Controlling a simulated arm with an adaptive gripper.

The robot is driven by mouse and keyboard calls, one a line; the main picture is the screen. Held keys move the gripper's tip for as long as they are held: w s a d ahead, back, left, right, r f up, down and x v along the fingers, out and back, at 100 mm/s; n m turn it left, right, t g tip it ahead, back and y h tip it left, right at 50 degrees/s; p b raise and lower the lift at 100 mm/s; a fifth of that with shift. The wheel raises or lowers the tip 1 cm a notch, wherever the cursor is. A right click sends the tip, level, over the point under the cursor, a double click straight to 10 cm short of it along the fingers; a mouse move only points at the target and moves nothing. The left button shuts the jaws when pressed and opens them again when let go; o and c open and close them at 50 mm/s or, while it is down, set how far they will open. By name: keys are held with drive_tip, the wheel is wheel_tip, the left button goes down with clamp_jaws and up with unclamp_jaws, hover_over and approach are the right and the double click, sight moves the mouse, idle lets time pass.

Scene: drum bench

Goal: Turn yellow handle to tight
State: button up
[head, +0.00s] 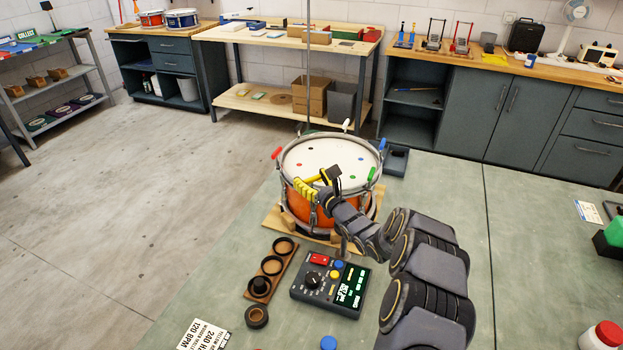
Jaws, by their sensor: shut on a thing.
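The orange drum (300,203) with a white head (328,152) stands on a wooden base on the green bench. Coloured handles sit around its rim: red (277,152), blue (382,145), green (371,174) and white (346,124). The yellow handle (305,189) is at the front of the rim. My gripper (325,178) is at the front rim, shut on the yellow handle. My gripper and arm cover part of the handle and the drum's front, so the exact grip is hard to see.
A control box with a green display (330,287) stands in front of the drum. A wooden strip with dark rings (275,262) lies left of it, with a loose ring (256,317) nearby. A dark tray (394,160) is behind right.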

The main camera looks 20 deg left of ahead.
drive_tip(key=m+t+h, duration=0.4)
drive_tip(key=shift+s+a+h, duration=0.15)
drive_tip(key=shift+a+h, duration=0.05)
drive_tip(key=shift+h, duration=0.2)
drive_tip(key=shift+m+t+h, duration=0.4)
drive_tip(key=shift+m+h, duration=0.1)
drive_tip(key=shift+h, duration=0.2)
drive_tip(key=shift+d, duration=0.1)
drive_tip(key=o, duration=1.1)
drive_tip(key=shift+d, duration=0.1)
